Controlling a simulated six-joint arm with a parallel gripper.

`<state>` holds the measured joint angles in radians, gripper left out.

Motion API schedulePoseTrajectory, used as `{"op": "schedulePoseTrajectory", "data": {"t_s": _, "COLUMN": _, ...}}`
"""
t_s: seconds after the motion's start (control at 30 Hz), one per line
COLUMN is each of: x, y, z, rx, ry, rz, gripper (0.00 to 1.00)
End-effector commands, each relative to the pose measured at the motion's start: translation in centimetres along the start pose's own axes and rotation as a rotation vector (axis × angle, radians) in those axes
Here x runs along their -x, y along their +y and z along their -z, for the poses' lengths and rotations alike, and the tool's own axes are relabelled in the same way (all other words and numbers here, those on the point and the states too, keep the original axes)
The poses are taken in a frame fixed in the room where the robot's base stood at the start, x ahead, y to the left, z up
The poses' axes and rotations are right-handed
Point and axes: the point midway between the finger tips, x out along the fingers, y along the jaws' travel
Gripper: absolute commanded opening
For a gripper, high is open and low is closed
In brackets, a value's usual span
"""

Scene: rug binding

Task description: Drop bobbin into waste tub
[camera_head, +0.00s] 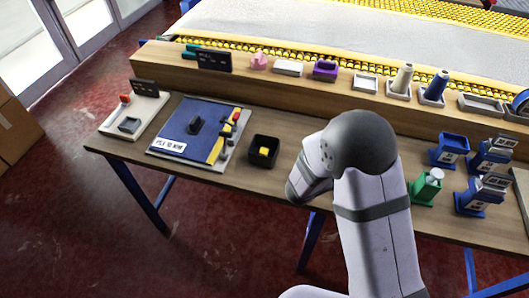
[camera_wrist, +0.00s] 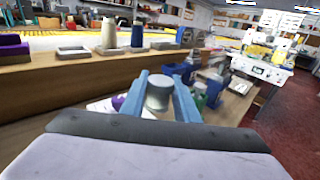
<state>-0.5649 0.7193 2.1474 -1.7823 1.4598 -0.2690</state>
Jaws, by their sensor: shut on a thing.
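My gripper (camera_wrist: 160,92) shows in the wrist view as two blue fingers, shut on a short grey-white cylinder that looks like the bobbin (camera_wrist: 158,94). The bobbin is held between the fingers, above the table. In the head view my own arm hides the gripper and the bobbin. A small black open tub (camera_head: 254,164) stands on the table left of my arm, with a yellow block inside; it may be the waste tub, but no label is readable on it.
A blue board (camera_head: 182,145) and a white tray (camera_head: 129,126) lie left on the table. A raised wooden shelf (camera_head: 300,90) runs behind with thread cones (camera_head: 434,88) and small trays. Blue containers (camera_head: 449,150) and a green one (camera_head: 424,190) stand right of my arm.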

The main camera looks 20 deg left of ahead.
Motion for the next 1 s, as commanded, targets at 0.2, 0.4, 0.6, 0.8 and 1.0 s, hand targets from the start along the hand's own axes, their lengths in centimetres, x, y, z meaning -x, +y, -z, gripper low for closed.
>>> {"op": "schedulePoseTrajectory", "data": {"t_s": 0.2, "x": 3.1, "y": 3.0, "z": 2.9, "rx": 0.005, "ry": 0.0, "rz": -0.095, "gripper": 0.06}}
{"op": "schedulePoseTrajectory", "data": {"t_s": 0.4, "x": 8.2, "y": 8.3, "z": 5.3, "rx": 0.007, "ry": 0.0, "rz": -0.249, "gripper": 0.06}}
{"op": "schedulePoseTrajectory", "data": {"t_s": 0.6, "x": 13.0, "y": 15.0, "z": 5.6, "rx": 0.017, "ry": -0.001, "rz": -0.446, "gripper": 0.06}}
{"op": "schedulePoseTrajectory", "data": {"t_s": 0.8, "x": 16.2, "y": 20.7, "z": 4.3, "rx": 0.027, "ry": -0.002, "rz": -0.62, "gripper": 0.06}}
{"op": "schedulePoseTrajectory", "data": {"t_s": 1.0, "x": 18.1, "y": 23.9, "z": 4.2, "rx": 0.037, "ry": -0.001, "rz": -0.738, "gripper": 0.06}}
